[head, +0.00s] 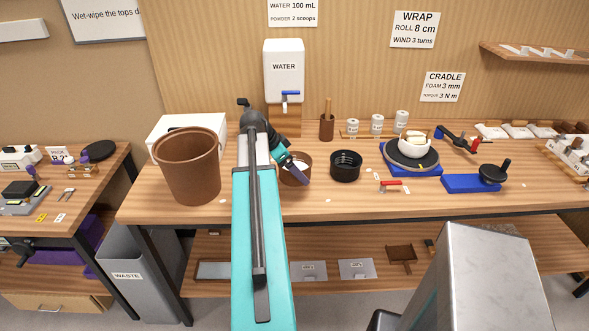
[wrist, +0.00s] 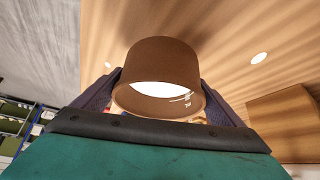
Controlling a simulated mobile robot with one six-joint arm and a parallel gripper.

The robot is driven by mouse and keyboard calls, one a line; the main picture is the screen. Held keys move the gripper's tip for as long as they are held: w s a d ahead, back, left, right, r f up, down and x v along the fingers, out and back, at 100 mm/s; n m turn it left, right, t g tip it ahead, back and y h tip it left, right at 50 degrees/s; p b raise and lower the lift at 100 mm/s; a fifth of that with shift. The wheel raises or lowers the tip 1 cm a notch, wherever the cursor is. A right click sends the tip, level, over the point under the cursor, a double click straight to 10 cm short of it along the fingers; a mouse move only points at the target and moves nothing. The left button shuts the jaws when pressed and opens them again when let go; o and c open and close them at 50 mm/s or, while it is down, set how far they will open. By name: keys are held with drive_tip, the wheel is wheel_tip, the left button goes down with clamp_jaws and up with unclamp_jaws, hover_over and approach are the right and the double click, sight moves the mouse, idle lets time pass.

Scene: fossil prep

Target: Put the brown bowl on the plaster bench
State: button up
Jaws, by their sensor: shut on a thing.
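The brown bowl (head: 302,158) is at my gripper (head: 295,170) in the head view, partly hidden behind the dark fingers, with something white inside. In the wrist view the bowl (wrist: 164,62) fills the space between the two fingers of my gripper (wrist: 160,95), which press on its opposite sides. My gripper is shut on it. The bowl is over the wooden plaster bench (head: 340,200), left of a black ribbed bowl. I cannot tell whether its base touches the bench top.
A large brown bucket (head: 190,172) stands to the left of my arm. The black bowl (head: 346,169) is close on the right. A white water tank (head: 284,72) with a blue tap and a brown brush pot (head: 327,127) are behind. Bare wood shows in front of the black bowl.

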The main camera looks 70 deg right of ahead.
sight(295, 163)
drive_tip(key=shift+w+d+f+p, duration=0.1)
drive_tip(key=shift+w+d+p, duration=0.15)
drive_tip(key=shift+d, duration=0.5)
drive_tip(key=shift+w+d+f+p, duration=0.15)
drive_tip(key=shift+w+d, duration=0.15)
drive_tip(key=shift+d, duration=0.45)
drive_tip(key=shift+r, duration=0.1)
drive_tip(key=shift+f+p, duration=0.85)
drive_tip(key=shift+f, duration=0.9)
drive_tip(key=shift+f, duration=0.15)
drive_tip(key=o, duration=0.9)
drive_tip(key=shift+r, duration=0.2)
